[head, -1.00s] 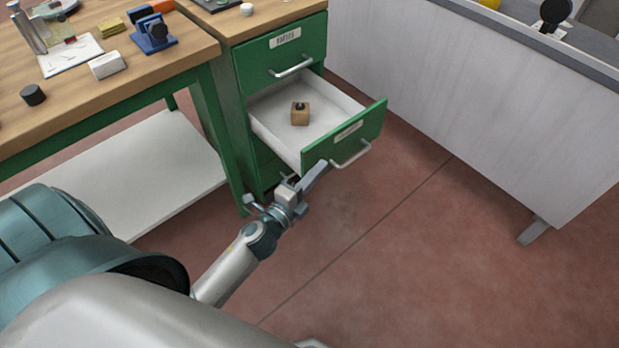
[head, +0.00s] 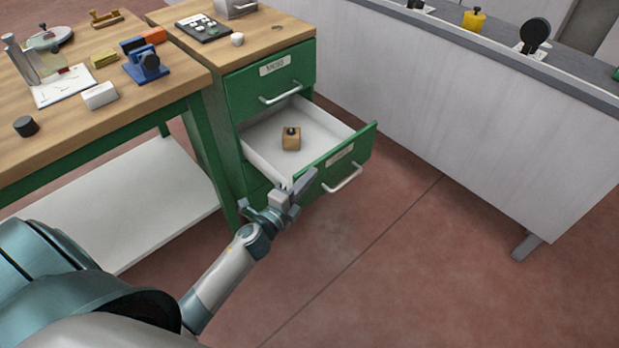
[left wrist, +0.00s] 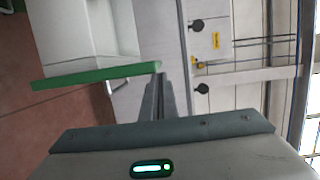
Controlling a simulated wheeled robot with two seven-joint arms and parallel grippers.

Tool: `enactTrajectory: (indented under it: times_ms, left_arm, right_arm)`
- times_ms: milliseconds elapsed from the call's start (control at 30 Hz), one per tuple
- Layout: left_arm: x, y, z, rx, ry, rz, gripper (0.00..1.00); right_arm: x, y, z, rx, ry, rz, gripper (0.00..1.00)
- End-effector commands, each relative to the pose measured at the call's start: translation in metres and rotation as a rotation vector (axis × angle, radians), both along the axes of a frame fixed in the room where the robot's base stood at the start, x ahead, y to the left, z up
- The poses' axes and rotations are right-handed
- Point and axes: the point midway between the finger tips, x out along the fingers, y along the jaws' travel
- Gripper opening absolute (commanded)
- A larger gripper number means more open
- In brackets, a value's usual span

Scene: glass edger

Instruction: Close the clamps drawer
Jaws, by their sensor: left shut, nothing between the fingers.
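The open drawer (head: 348,160) is the one below the top drawer of a green cabinet. It has a green front, a small label too small to read and a silver handle (head: 343,179). A wooden block with a dark top (head: 291,139) sits inside it. My left gripper (head: 303,183) is shut and empty at the near left end of the drawer front; I cannot tell if it touches. In the left wrist view the shut fingers (left wrist: 158,98) lie by the end of the green drawer front (left wrist: 95,76). My right gripper is out of view.
The closed top drawer (head: 270,82) has a silver handle. A wooden-topped workbench (head: 65,120) with tools and a white lower shelf (head: 150,205) stands left. A long grey-white counter (head: 430,100) stands right. The red floor before the drawer is clear.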

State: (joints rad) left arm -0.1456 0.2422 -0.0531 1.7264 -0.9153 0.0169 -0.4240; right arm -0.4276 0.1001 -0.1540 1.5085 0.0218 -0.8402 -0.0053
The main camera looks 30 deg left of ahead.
Motion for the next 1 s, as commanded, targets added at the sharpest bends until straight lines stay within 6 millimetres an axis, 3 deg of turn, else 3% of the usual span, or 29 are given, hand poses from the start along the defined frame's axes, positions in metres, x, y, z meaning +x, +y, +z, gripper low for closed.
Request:
enactTrajectory:
  times_ms: [267, 467, 767, 1000]
  left_arm:
    - [0.003, 0.01, 0.0, 0.003, 0.0, 0.001, 0.0]
    - [0.013, 0.037, 0.0, 0.005, -0.001, 0.002, 0.0]
    - [0.038, 0.105, -0.002, 0.006, -0.001, 0.004, 0.0]
    - [0.058, 0.162, -0.003, 0.005, -0.001, 0.003, 0.0]
  right_arm:
    - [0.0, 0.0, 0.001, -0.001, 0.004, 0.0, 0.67]
    - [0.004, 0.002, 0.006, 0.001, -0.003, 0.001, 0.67]
    - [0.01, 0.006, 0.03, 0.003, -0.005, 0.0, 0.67]
    - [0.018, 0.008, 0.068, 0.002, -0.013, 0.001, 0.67]
